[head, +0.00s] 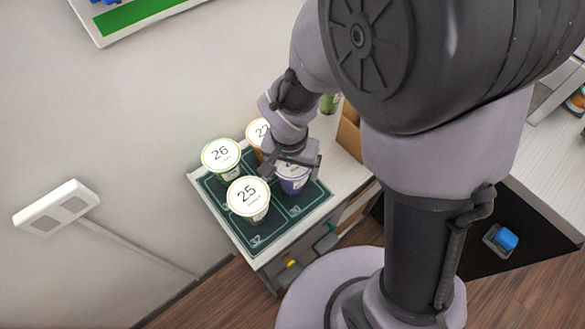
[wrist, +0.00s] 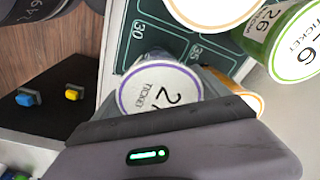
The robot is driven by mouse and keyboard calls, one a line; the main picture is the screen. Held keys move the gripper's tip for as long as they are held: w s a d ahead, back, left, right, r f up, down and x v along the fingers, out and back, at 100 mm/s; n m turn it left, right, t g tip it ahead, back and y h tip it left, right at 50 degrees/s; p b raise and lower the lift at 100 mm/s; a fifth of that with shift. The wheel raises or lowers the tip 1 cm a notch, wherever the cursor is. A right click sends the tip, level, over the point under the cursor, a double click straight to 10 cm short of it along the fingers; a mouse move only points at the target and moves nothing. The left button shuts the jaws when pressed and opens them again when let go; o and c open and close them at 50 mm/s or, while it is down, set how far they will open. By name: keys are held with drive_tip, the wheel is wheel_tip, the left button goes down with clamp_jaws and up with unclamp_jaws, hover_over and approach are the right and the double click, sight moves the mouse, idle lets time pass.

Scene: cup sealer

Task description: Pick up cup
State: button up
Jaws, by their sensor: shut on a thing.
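My gripper (head: 289,164) is shut on a purple-rimmed cup (head: 293,184) at the right of the dark green mat. In the wrist view this cup (wrist: 160,88) shows its round white lid, with "TICKET" and a number starting with 2, partly hidden by my gripper (wrist: 165,112). I cannot tell whether the cup touches the mat. Cup 25 (head: 248,199) stands at the front of the mat and cup 26 (head: 222,157), green-rimmed, behind it to the left. An orange-rimmed cup (head: 257,132) is at the back, partly hidden by my arm.
The mat (head: 249,239) has numbered spaces, with 30 and 32 bare, and lies on a white counter (head: 347,179). A brown box (head: 349,132) and a green cup (head: 329,103) stand behind my arm. Blue (head: 506,238) and yellow (wrist: 74,94) buttons are off the counter.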

wheel_tip(320, 180, up, 2)
drive_tip(key=shift+s+r+p, duration=0.1)
drive_tip(key=shift+r+p, duration=0.15)
drive_tip(key=shift+p, duration=0.05)
drive_tip(key=s+d+b, duration=0.4)
drive_tip(key=s+b, duration=0.7)
drive_tip(key=s, duration=0.4)
drive_tip(key=w+d+r+p, duration=0.5)
drive_tip(key=w+r+p, duration=0.2)
drive_tip(key=r+p, duration=0.15)
drive_tip(key=w+d+r+p, duration=0.4)
drive_tip(key=w+r+p, duration=0.35)
drive_tip(key=r, duration=0.25)
drive_tip(key=w+d+r+p, duration=0.4)
drive_tip(key=w+p, duration=0.2)
drive_tip(key=w, duration=0.1)
drive_tip(key=w+d+r+p, duration=0.4)
drive_tip(key=w+d+p, duration=0.1)
drive_tip(key=w+p, duration=0.1)
drive_tip(key=shift+w, duration=0.5)
